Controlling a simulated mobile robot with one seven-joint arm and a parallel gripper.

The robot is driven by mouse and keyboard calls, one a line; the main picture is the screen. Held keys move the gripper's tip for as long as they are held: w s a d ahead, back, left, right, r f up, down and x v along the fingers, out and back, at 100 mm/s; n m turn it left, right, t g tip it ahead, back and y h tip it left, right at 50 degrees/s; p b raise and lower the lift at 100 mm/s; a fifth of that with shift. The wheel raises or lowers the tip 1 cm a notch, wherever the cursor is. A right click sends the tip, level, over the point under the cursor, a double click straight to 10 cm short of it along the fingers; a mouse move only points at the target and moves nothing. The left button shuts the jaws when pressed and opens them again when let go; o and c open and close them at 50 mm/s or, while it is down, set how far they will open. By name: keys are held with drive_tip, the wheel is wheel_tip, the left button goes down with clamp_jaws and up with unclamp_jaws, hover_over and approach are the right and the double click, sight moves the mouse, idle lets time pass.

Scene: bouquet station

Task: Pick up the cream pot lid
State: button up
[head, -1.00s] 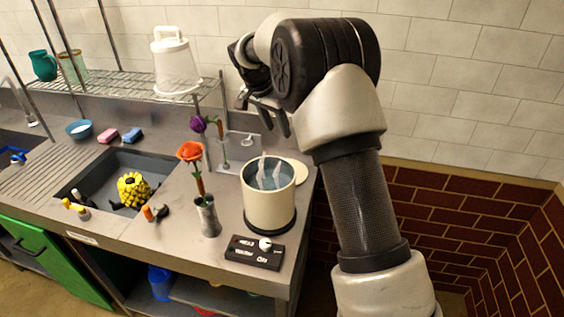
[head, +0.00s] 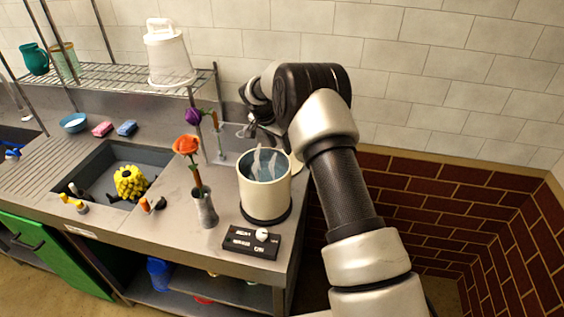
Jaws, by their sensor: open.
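The cream pot lid (head: 296,165) lies at the right edge of the counter, behind and right of the cream pot (head: 264,194). Only a sliver of it shows; the pot and my arm hide the rest. The pot stands open with blue-grey water in it and pale wisps above. My gripper (head: 262,137) is open, behind and above the pot, close over the lid's area. Its fingers are small and dark, and I cannot tell whether they touch the lid.
A black control box (head: 250,242) sits in front of the pot. A metal vase (head: 204,209) with an orange flower (head: 187,146) stands left of it. A purple flower (head: 193,117) stands behind. A sink (head: 150,160) holds a yellow flower bunch (head: 130,182). A wire shelf (head: 120,80) hangs above.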

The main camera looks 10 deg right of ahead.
drive_tip(key=x, duration=0.4)
drive_tip(key=shift+w+a+f+p, duration=0.15)
drive_tip(key=shift+a+f+p, duration=0.1)
drive_tip(key=shift+p, duration=0.1)
drive_tip(key=shift+r, duration=0.1)
clamp_jaws()
